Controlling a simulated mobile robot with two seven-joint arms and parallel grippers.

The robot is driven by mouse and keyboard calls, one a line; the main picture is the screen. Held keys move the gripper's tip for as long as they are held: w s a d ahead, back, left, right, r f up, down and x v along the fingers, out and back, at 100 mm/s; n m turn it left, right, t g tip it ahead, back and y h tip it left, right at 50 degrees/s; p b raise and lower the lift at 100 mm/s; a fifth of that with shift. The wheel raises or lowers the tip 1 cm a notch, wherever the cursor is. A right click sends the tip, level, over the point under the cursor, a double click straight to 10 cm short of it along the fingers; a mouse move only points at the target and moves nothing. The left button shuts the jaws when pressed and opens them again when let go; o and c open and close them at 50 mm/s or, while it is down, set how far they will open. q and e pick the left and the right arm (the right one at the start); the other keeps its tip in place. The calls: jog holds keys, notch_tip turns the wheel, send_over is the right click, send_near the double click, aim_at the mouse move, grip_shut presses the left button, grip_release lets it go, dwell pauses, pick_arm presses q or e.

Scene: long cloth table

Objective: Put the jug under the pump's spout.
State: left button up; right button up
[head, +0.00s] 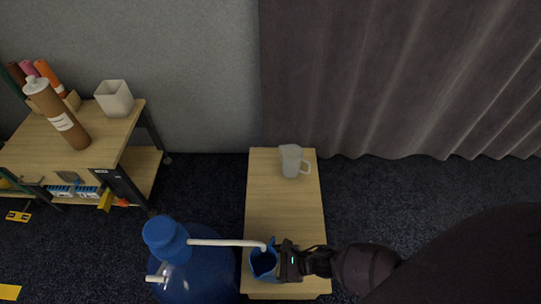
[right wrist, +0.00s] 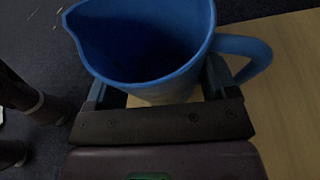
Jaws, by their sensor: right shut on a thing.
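The blue jug (head: 262,265) is at the near end of the narrow wooden table, with its open mouth up. In the right wrist view the jug (right wrist: 150,45) sits between the fingers, its pouring lip at the left and its handle at the right. My right gripper (head: 285,262) comes in from the right and is shut on the jug's body. The pump (head: 166,238) has a blue head on a large blue bottle (head: 200,275). Its white spout (head: 228,242) reaches right, and its tip appears over the jug's mouth. I cannot tell whether the jug's base touches the table. My left gripper is not in view.
A pale grey jug (head: 291,160) stands at the far end of the wooden table (head: 280,212); the tabletop between is clear. A shelf unit (head: 110,150) at the left holds a brown bottle (head: 58,115) and a white square container (head: 114,98). A grey curtain hangs behind.

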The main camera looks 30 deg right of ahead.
jog(key=o, duration=0.5)
jog(key=shift+s+f, duration=0.1)
jog(key=shift+f, duration=0.15)
jog(key=o, duration=0.4)
jog(key=shift+r, duration=0.1)
jog(key=shift+c, duration=0.2)
jog(key=shift+r, duration=0.1)
jog(key=shift+r, duration=0.25)
pick_arm(q)
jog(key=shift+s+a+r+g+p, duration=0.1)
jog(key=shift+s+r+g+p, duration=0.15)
jog(key=shift+p, duration=1.05)
pick_arm(e)
jog(key=v, duration=1.1)
jog(key=shift+s+d, duration=0.25)
jog(key=shift+d, duration=0.05)
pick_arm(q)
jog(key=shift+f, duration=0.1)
pick_arm(e)
jog(key=shift+r, duration=0.15)
